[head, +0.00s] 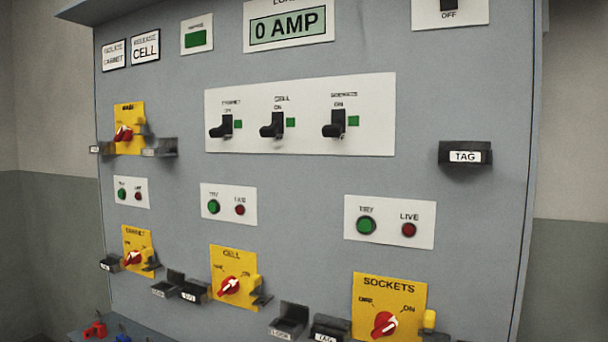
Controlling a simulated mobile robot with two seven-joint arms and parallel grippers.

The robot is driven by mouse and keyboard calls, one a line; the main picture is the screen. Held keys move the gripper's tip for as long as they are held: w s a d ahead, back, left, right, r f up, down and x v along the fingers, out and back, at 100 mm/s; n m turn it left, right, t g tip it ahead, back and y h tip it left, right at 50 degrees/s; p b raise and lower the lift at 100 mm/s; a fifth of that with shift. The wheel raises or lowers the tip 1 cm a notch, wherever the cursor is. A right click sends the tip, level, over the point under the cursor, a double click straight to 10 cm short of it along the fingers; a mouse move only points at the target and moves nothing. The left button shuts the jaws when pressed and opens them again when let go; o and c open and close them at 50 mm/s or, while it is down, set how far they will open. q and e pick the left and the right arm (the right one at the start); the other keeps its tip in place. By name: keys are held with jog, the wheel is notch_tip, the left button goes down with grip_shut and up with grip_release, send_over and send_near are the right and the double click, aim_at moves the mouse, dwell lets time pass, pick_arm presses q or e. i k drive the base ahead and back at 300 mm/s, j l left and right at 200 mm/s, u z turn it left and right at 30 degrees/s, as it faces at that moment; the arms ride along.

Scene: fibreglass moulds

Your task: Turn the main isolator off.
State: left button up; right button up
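The main isolator is a red rotary handle (123,133) on a yellow plate (129,112) at the upper left of the grey panel in the head view. The plate's label is blurred and seems to read MAIN. The handle sits tilted, but its pointer is too small to tell which position it is in. A small holder (160,148) juts out at the plate's lower right and another (101,149) at its lower left. Neither of my grippers is in view, and nothing touches the handle.
Lower yellow isolators are labelled cabinet (136,240), CELL (233,262) and SOCKETS (389,290). Three black breaker levers (272,130) sit on a white plate. The load display (289,27) reads 0 AMP. A TAG holder (465,155) juts out at right. Padlock-like items (96,328) lie lower left.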

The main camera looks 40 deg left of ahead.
aim_at(124, 133)
jog(key=u, duration=2.15)
jog(key=z, duration=0.45)
jog(key=i+j+z, duration=0.15)
jog(key=j+z, duration=0.25)
jog(key=i+j+z, duration=0.1)
jog(key=z, duration=0.3)
jog(key=j+z, duration=0.2)
jog(key=j, duration=0.2)
jog(key=i+j+z, duration=0.15)
jog(key=j, duration=0.3)
jog(key=j+z, duration=0.2)
jog(key=j, duration=1.4)
